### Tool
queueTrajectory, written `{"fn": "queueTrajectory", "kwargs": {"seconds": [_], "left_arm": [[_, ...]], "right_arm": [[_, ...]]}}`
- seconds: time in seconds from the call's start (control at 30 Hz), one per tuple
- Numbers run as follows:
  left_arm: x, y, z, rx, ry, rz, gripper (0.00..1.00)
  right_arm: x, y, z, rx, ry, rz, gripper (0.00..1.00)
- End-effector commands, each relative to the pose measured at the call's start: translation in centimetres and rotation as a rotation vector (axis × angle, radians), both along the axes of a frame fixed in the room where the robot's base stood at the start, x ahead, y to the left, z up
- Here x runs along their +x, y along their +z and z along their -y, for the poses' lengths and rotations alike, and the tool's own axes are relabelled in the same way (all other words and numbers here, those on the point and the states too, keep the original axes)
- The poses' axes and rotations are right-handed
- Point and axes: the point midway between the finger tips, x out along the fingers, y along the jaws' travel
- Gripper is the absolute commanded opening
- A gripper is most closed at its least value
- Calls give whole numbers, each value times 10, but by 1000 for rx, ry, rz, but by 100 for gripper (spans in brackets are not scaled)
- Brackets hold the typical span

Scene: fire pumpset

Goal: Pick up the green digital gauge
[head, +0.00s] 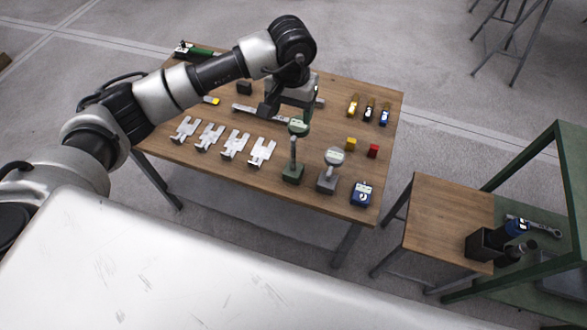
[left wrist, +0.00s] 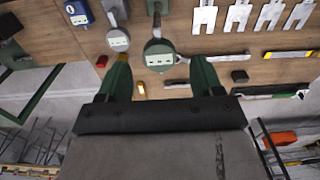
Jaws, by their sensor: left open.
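The green digital gauge (head: 299,128) has a round dark green head with a pale display. It stands on the wooden table on a thin post with a dark green base (head: 292,173). In the left wrist view the gauge (left wrist: 159,55) shows between and just beyond my two green fingertips. My left gripper (head: 285,112) reaches over the table from the left, close behind the gauge in the head view. The gripper (left wrist: 161,62) is open and empty; whether a finger touches the gauge I cannot tell. My right gripper is not in view.
A grey digital gauge (head: 334,157) on its own stand is close to the right. Several flat metal forks (head: 262,152) lie left. A smaller table (head: 440,215) stands right.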

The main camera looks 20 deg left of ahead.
Motion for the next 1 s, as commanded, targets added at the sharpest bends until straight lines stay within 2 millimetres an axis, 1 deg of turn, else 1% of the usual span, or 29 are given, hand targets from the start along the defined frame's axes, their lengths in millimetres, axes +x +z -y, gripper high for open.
{"fn": "queueTrajectory", "kwargs": {"seconds": [0.1,0.2,0.37,0.47,0.6,0.7,0.8,1.0], "left_arm": [[-2,-21,0,4,-2,-8,66],[-2,-35,1,1,-1,-6,66],[-1,-48,1,0,-2,-4,66],[-1,-56,2,-2,0,-6,66],[-1,-77,5,-2,0,-9,66],[0,-91,5,-3,0,-6,66],[0,-98,4,-2,0,-4,66],[0,-100,4,-2,-1,-2,66]], "right_arm": [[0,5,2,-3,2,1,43],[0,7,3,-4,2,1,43],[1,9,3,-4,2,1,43],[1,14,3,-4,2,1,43],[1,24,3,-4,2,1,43],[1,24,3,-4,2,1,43],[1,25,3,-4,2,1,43],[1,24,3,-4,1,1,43]]}}
